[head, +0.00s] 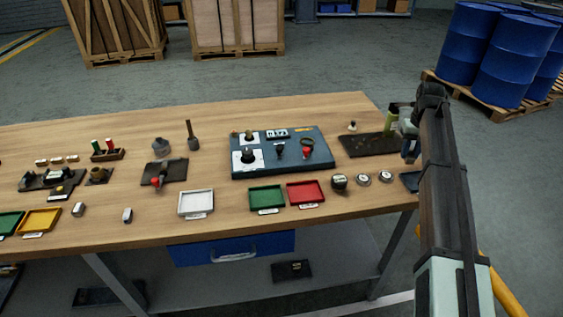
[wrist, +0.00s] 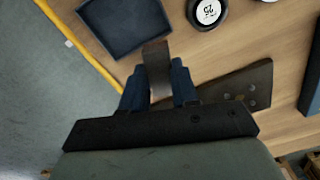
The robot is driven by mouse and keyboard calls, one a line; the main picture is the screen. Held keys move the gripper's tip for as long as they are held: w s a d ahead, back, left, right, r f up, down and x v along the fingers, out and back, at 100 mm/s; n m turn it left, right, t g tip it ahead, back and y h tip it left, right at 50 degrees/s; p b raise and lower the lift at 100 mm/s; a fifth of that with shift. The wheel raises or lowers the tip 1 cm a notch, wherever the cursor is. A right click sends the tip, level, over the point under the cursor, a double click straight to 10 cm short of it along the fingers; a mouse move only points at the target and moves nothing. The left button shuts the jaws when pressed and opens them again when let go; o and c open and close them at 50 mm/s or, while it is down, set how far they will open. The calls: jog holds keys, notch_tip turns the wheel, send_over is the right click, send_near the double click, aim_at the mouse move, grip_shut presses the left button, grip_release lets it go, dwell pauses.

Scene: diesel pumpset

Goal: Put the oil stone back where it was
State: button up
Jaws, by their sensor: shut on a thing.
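My gripper (wrist: 158,88) is shut on a grey-brown block, which I take as the oil stone (wrist: 156,62). The stone sits between the two blue fingers in the wrist view, its far end sticking out past them. The dark blue-grey tray (wrist: 124,22) lies just beyond the stone and to its left in that view, and looks empty. In the head view my gripper (head: 410,150) is at the right end of the bench, above and behind the small dark tray (head: 409,182). The stone cannot be made out there.
A dark brown board (head: 368,145) lies behind my gripper, with a green-yellow item (head: 391,118) near it. Round weights (head: 363,178) stand left of the tray. A red tray (head: 306,192) and a blue-grey panel (head: 282,151) are further left. The bench's right edge is close.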

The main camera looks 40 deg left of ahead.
jog(key=s+a+r+n, duration=0.15)
jog(key=s+a, duration=0.25)
jog(key=a, duration=1)
jog(key=s+a+r+n, duration=0.1)
jog(key=s+a+r, duration=0.3)
jog(key=a, duration=0.9)
jog(key=s+a+r+n, duration=0.1)
jog(key=s+a, duration=0.4)
jog(key=a, duration=0.9)
send_over(205, 169)
notch_tip(205, 169, down, 2)
jog(key=shift+f, duration=4.9)
jog(key=o, duration=1)
jog(key=shift+f, duration=0.1)
notch_tip(205, 169, up, 12)
jog(key=shift+r, duration=0.15)
